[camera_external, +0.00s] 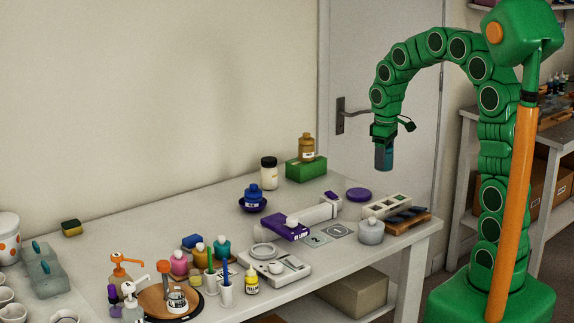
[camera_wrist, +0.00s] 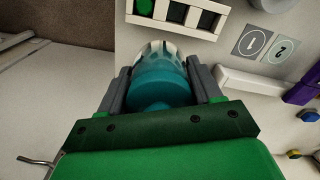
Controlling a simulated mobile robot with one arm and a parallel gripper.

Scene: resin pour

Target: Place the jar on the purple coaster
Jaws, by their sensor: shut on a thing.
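My gripper (camera_external: 383,133) is shut on a teal-blue jar (camera_external: 383,158) and holds it in the air beyond the table's far right end, in front of the door. In the wrist view, the teal jar (camera_wrist: 158,82) sits between the two grey fingers of my gripper (camera_wrist: 162,78), with a clear part at its far end. The purple coaster (camera_external: 359,194) is a flat disc on the table near its back right edge, with nothing on it. It lies below and left of the held jar. I cannot make out this coaster in the wrist view.
A white slotted rack (camera_external: 387,206), a wooden tray with dark pieces (camera_external: 408,218) and a grey jar (camera_external: 370,231) stand near the coaster.

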